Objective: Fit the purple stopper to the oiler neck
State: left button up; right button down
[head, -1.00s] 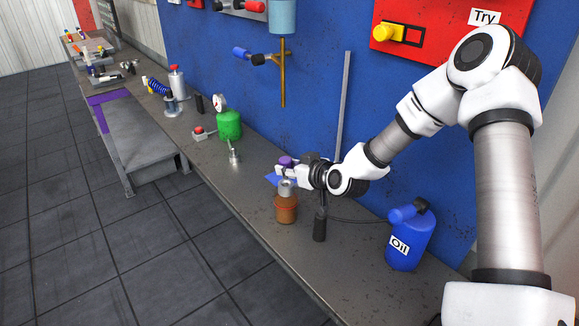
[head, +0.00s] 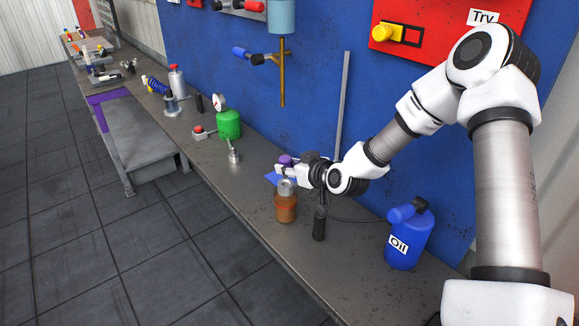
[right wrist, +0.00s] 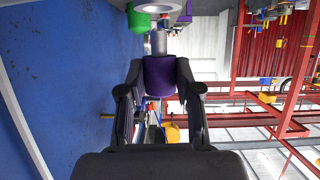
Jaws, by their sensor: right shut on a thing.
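The purple stopper (head: 286,160) is in my right gripper (head: 281,170), over the bench. In the right wrist view the stopper (right wrist: 159,76) sits between the two black fingers, which are shut on it. An orange-brown bottle with a grey neck (head: 286,187), which looks like the oiler, stands upright on the bench just below and in front of the gripper in the head view. The stopper appears apart from this neck; the exact gap is hard to tell. My left gripper is not in view.
A blue can marked Oil (head: 409,239) stands to the right, and a black handle (head: 319,223) is close beside the bottle. A green canister (head: 229,124) and a small grey metal piece (head: 234,153) stand farther left. The blue wall panel (head: 220,60) is close behind.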

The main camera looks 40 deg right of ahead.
jog(key=shift+f, duration=0.1)
jog(key=shift+f+b, duration=1.75)
jog(key=shift+f, duration=0.3)
jog(key=c, duration=0.7)
grip_release()
jog(key=v, duration=0.7)
jog(key=shift+s+r, duration=0.1)
jog(key=shift+s, duration=0.15)
jog(key=shift+a, duration=0.1)
